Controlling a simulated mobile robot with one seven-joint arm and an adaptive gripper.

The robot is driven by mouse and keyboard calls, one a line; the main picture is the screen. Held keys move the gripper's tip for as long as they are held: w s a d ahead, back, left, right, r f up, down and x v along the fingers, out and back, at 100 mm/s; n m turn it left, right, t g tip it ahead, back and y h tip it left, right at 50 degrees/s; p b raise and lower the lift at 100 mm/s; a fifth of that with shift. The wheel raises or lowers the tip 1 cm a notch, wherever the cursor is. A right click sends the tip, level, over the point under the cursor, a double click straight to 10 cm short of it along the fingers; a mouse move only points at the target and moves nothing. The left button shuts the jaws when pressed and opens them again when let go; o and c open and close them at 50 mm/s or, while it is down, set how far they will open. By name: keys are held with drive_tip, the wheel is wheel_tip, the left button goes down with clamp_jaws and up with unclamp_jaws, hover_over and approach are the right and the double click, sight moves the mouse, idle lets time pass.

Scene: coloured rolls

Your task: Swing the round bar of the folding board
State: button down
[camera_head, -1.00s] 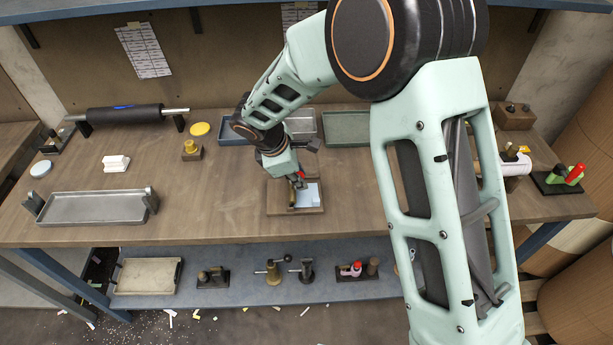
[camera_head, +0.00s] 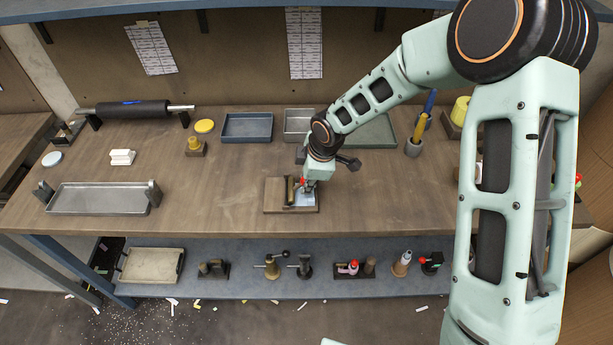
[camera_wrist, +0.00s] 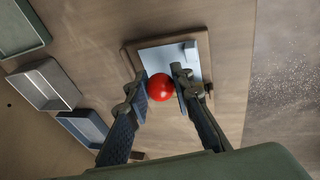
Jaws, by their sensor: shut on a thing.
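The folding board (camera_head: 275,197) is a wooden base on the bench with a pale sheet (camera_head: 306,200) on its right half. A short dark and brass round bar (camera_head: 290,189) runs front to back beside the sheet. My gripper (camera_head: 303,184) is over the board, fingers pointing down, at a red ball knob (camera_head: 302,181). In the wrist view the red knob (camera_wrist: 161,87) sits between the two fingers of my gripper (camera_wrist: 160,90), above the sheet (camera_wrist: 160,58) and the board (camera_wrist: 133,58). The bar is not clear there, so how the knob joins it is hidden.
A blue tray (camera_head: 247,139) and a grey tray (camera_head: 299,136) stand behind the board. A yellow knob on a block (camera_head: 195,148) stands back left, and a long metal tray (camera_head: 97,211) lies at left.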

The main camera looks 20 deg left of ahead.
drive_tip(key=shift+d+f+y, duration=0.1)
drive_tip(key=shift+y, duration=0.2)
drive_tip(key=c, duration=1.7)
unclamp_jaws()
drive_tip(key=shift+o, duration=0.2)
